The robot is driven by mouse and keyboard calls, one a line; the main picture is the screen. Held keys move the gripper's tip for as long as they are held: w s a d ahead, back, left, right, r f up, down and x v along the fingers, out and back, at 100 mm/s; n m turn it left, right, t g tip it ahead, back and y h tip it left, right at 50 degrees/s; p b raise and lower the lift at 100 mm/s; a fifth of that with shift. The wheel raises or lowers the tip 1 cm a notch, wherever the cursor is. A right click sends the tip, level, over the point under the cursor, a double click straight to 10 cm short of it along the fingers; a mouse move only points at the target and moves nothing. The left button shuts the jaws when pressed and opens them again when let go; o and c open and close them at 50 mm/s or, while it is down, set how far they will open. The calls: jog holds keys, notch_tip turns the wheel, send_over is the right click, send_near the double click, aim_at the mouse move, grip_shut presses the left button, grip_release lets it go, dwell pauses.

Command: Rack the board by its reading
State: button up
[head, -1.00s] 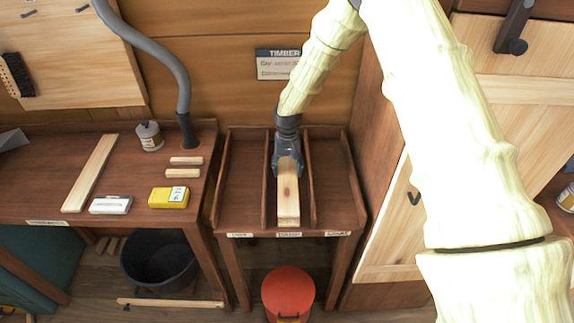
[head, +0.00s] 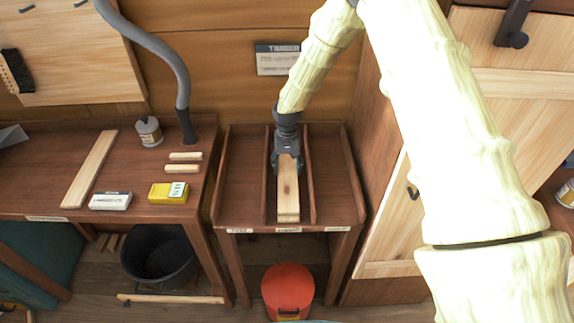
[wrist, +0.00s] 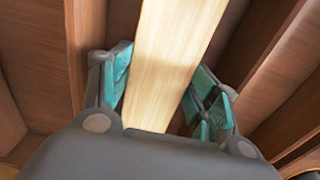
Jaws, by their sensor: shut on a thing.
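A pale wooden board (head: 288,195) lies lengthwise in the middle slot of the rack (head: 240,190), between two dividers. It also fills the centre of the wrist view (wrist: 172,60). My gripper (head: 287,165) is over the board's far part, with its teal fingers on both sides of it, shut on it. The wrist view shows the fingers (wrist: 160,95) beside the board's edges. The rack's left and right slots are empty. Small labels on its front edge are too small to read surely. A yellow meter (head: 169,193) lies on the bench at the left.
The bench (head: 40,180) holds another long board (head: 91,170), two short sticks, a white box (head: 110,201) and a can (head: 149,133). A grey hose stands beside the rack. A red bin (head: 288,292) is below; a cupboard is close on the right.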

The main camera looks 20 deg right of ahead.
jog(key=shift+f, duration=0.1)
jog(key=o, duration=1.2)
